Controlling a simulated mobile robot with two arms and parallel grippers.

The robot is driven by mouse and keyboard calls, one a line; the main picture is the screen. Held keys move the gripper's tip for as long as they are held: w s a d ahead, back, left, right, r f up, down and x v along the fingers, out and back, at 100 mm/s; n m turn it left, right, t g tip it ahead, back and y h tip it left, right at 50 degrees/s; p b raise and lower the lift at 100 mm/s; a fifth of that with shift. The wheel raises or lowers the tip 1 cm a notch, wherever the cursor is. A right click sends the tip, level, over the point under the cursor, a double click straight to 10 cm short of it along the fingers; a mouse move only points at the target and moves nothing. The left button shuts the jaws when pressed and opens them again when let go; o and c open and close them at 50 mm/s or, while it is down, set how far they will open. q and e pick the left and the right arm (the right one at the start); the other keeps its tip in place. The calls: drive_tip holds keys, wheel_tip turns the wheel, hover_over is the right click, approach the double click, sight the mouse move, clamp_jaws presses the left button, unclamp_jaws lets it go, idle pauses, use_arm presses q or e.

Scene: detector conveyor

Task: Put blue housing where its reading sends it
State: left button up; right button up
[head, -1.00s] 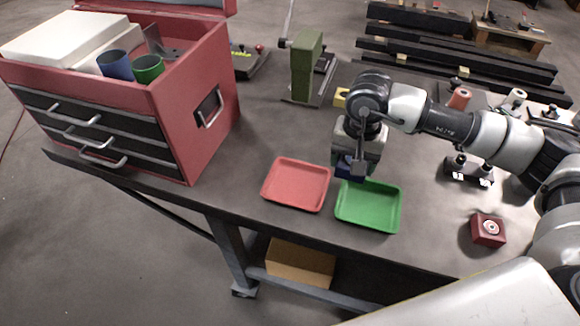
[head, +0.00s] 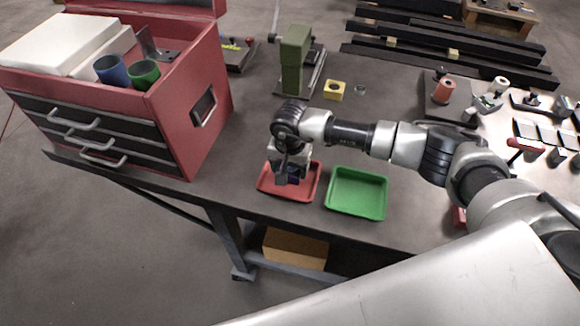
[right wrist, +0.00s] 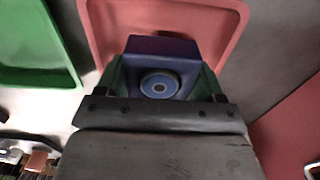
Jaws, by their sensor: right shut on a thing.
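The blue housing (right wrist: 150,47), with a round blue disc in its face, is held between the fingers of my right gripper (head: 290,176). In the head view it is a small dark blue patch (head: 294,179), mostly hidden by the gripper. The gripper is shut on it over the red tray (head: 312,187); I cannot tell whether the housing touches the tray floor. The green tray (head: 356,192) is empty, to the right of the red one. The green upright device (head: 295,60) stands behind the trays. My left gripper is not in view.
A red tool chest (head: 190,130) with blue and green cups stands left of the trays. A yellow block (head: 334,90) sits near the green device. A red block (head: 459,218) is partly hidden by my right arm. The table's front edge is close to the trays.

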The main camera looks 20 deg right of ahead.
drive_tip(key=shift+f, duration=0.8)
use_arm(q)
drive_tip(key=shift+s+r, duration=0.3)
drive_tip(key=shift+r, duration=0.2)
use_arm(e)
drive_tip(key=shift+w+f, duration=0.1)
drive_tip(key=shift+f, duration=0.05)
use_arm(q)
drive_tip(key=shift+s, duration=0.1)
use_arm(e)
drive_tip(key=shift+f, duration=0.1)
drive_tip(key=o, duration=0.7)
drive_tip(key=shift+f, duration=0.1)
drive_tip(key=o, duration=0.4)
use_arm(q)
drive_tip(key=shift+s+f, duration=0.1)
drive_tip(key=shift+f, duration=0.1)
